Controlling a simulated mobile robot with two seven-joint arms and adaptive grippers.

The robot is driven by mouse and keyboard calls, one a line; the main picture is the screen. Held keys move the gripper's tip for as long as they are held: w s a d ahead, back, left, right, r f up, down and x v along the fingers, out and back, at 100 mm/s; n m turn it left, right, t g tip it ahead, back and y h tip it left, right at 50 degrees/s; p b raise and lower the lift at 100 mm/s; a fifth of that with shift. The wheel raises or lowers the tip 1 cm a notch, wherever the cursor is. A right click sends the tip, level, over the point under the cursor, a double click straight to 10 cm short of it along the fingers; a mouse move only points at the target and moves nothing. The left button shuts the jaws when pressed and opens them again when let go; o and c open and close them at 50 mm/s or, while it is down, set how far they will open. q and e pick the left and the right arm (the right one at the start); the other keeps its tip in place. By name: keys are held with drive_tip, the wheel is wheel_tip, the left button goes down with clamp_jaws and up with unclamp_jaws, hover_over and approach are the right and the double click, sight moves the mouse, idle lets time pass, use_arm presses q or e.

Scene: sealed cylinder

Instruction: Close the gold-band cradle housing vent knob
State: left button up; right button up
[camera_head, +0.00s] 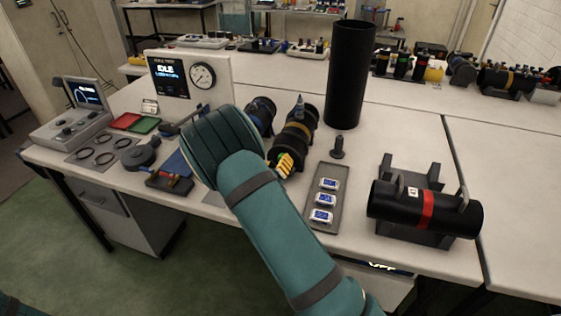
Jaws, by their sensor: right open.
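A black cylinder with a gold band (299,127) lies in a dark cradle near the middle of the table. A small grey-blue pointed fitting (299,106) stands on top of it. I cannot tell whether this is the vent knob or how it is turned. My right arm in a teal sleeve reaches in from the bottom. My right gripper (285,163) shows only as yellow ridged finger parts beside the near end of the gold-band cylinder. It is open. The arm hides the rest of it, and I cannot tell whether it touches the cylinder. My left gripper is out of view.
A blue-band cylinder (262,113) lies left of the gold-band one, partly hidden. A red-band cylinder (426,209) rests in a cradle at right. A tall black tube (350,75) stands behind. A grey tray (325,226) holds small displays. A gauge panel (190,76) stands back left.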

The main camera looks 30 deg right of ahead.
drive_tip(key=shift+x, duration=1.1)
clamp_jaws()
